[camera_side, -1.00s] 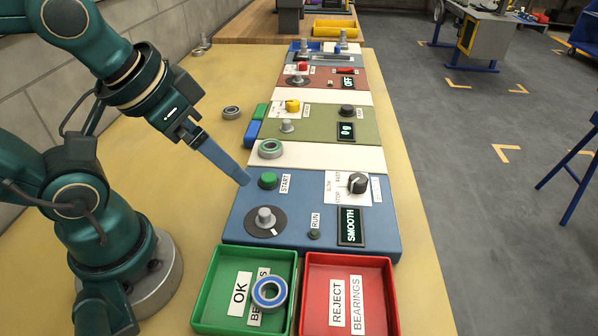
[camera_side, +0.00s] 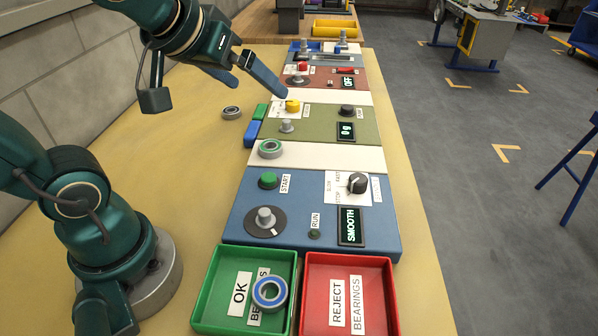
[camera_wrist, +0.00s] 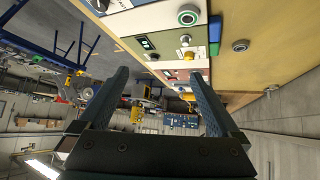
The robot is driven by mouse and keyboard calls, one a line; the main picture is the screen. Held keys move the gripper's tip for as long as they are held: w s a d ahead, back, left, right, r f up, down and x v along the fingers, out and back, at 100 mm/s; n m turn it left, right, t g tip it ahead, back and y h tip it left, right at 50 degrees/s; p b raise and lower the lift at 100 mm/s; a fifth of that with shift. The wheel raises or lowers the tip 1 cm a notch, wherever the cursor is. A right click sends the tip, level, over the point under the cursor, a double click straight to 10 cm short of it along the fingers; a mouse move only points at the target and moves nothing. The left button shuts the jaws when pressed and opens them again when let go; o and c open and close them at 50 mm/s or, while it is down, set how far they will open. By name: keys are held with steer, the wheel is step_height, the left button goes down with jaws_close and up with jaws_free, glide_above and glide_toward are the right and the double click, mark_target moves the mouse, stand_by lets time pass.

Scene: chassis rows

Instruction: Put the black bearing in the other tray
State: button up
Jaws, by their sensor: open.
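A small bearing with a dark ring (camera_side: 231,112) lies flat on the yellow bench, left of the panels; it also shows in the wrist view (camera_wrist: 240,46). The green tray (camera_side: 207,318), labelled OK, holds a blue-ringed bearing (camera_side: 269,292). The red tray (camera_side: 378,318), labelled REJECT BEARINGS, holds no bearing. A green-ringed bearing (camera_side: 270,148) sits on the white strip, also in the wrist view (camera_wrist: 187,16). My gripper (camera_side: 284,95) is open and empty, raised over the yellow-button area; its two fingers stand apart in the wrist view (camera_wrist: 158,75).
The blue panel (camera_side: 240,215) with knobs and a SMOOTH display stands behind the trays. The olive panel (camera_side: 325,128) and red-brown panel (camera_side: 325,75) lie farther back. Green and blue blocks (camera_side: 251,133) sit beside the olive panel. The bench's left side is mostly clear.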

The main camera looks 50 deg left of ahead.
mark_target(230, 108)
steer(key=w+a+f+n+y, duration=0.3)
steer(key=w+a+n+y, duration=0.15)
steer(key=w+a, duration=1.05)
steer(key=s+a+f+g, duration=0.1)
steer(key=s+a+f, duration=0.1)
steer(key=a+f, duration=0.2)
steer(key=s+a+f+n+g, duration=0.1)
steer(key=a+f, duration=0.4)
steer(key=f, duration=0.1)
steer(key=s+a+f+n+g, duration=0.1)
steer(key=s+a+f+g, duration=0.1)
steer(key=a+f, duration=0.3)
steer(key=shift+s+n, duration=0.25)
steer(key=shift+s, duration=0.05)
steer(key=shift+x, duration=2.4)
steer(key=shift+r, duration=0.1)
jaws_close()
